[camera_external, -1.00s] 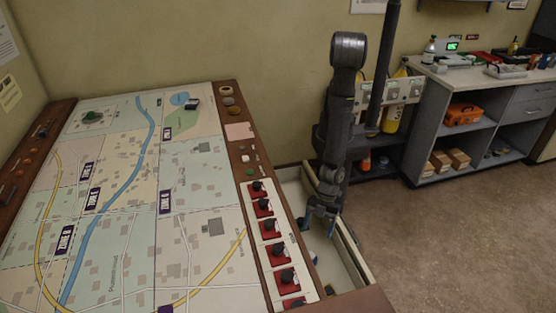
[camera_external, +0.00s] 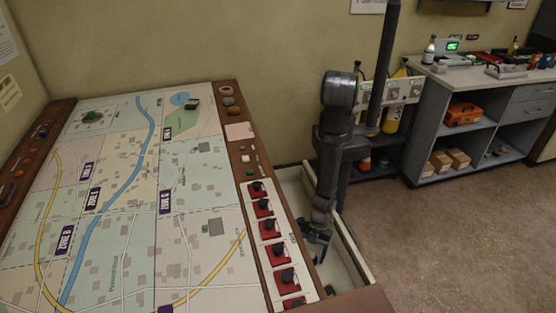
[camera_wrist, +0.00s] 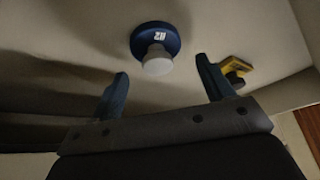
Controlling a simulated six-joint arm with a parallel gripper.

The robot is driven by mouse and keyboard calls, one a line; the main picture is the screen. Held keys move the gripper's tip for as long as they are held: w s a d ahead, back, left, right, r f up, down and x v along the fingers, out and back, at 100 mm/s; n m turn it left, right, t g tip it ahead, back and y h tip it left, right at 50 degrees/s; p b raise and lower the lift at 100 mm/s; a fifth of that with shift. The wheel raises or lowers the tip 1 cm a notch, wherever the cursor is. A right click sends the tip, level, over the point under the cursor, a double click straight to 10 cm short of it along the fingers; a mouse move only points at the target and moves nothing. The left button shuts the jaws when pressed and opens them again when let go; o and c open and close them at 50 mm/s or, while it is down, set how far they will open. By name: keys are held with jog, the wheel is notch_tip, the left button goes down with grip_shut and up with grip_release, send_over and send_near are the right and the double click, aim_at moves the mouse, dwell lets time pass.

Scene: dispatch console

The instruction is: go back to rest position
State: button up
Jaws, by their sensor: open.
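My gripper (camera_external: 318,243) hangs low over the pale tray (camera_external: 338,262) along the right side of the map console. In the wrist view my gripper (camera_wrist: 165,90) is open, with its two blue-grey fingers wide apart and nothing between them. Ahead of the fingers lies a round blue piece (camera_wrist: 156,42) with a white knob and a small white label. A yellow piece with a dark knob (camera_wrist: 236,75) lies just beyond the right finger, partly hidden by it.
The map board (camera_external: 120,200) fills the left. A row of red switches with black knobs (camera_external: 273,250) runs beside the tray. A grey shelf workbench (camera_external: 430,110) stands at the back right. The floor (camera_external: 460,240) in the right foreground is clear.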

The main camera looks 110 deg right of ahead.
notch_tip(320, 180, up, 8)
jog(key=s+a+r+n+g+y, duration=0.15)
jog(key=s+a+r+n, duration=0.35)
jog(key=a, duration=0.5)
jog(key=shift+h, duration=0.25)
jog(key=shift+w+a+r, duration=0.15)
jog(key=shift+w+r, duration=0.15)
jog(key=shift+r, duration=0.35)
jog(key=shift+w+a+r, duration=0.2)
jog(key=shift+w+r, duration=0.05)
jog(key=shift+r, duration=0.4)
jog(key=shift+w+a+r, duration=0.15)
jog(key=shift+w+r, duration=0.15)
jog(key=shift+r, duration=0.35)
jog(key=shift+o, duration=0.3)
